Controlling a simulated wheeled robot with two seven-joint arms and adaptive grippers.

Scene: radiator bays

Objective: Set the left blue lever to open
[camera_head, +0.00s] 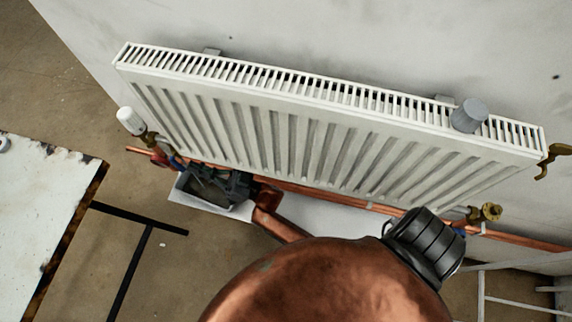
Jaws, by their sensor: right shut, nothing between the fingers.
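The left blue lever (177,162) shows as a small blue piece by the copper pipe, below the radiator's left end. A red lever (159,158) is just left of it. The blue lever's exact angle is too small to tell, and part of it may be hidden. My right gripper (205,184) is dark and shut, with nothing seen in it. It is just below and right of the blue lever; I cannot tell whether they touch. My copper-coloured right arm reaches it from the bottom centre. My left gripper is not in view.
A white radiator (330,130) hangs on the pale wall above the copper pipes (335,197). A white valve knob (130,120) sits at its left end. A brass valve (488,212) is at lower right.

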